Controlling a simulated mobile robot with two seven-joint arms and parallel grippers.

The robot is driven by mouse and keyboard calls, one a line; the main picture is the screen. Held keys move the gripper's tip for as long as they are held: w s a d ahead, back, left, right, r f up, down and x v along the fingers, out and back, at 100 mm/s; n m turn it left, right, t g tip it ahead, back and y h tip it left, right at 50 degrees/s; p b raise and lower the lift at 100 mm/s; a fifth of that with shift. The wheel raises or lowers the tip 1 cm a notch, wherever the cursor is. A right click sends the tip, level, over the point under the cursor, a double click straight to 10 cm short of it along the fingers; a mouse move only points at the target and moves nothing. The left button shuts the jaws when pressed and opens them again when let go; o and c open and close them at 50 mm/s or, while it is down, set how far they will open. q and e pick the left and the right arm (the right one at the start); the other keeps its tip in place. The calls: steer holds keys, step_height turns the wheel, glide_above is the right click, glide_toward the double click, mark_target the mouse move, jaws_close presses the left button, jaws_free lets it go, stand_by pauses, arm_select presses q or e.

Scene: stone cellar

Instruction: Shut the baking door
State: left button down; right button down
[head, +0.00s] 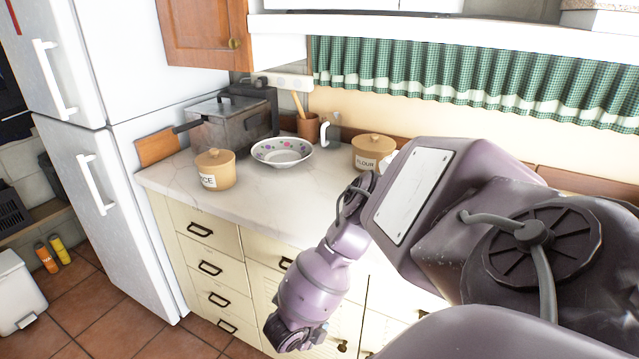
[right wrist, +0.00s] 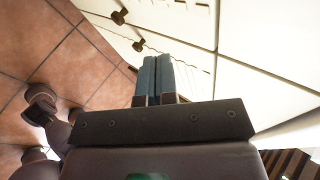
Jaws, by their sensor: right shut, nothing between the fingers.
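I cannot make out a baking door in either view. My right arm comes in from the right in the head view and hangs down in front of the cream cabinets (head: 255,285). In the right wrist view my right gripper (right wrist: 157,62) has its two blue-grey fingers together, with nothing between them. They point toward cream cabinet fronts with dark knobs (right wrist: 138,46), and I cannot tell whether they touch. My left gripper is in neither view.
A pale counter (head: 255,208) holds a bowl (head: 282,152), a flour jar (head: 372,152), another lidded jar (head: 214,170) and a grey metal appliance (head: 228,125). A white fridge (head: 125,200) stands left. Tiled floor (head: 115,320) is open before it. Dark slats (right wrist: 290,165) show at the wrist view's lower right.

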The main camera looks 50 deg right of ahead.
steer(key=s+p+v, duration=0.1)
steer(key=v, duration=0.8)
steer(key=shift+s+r, duration=0.25)
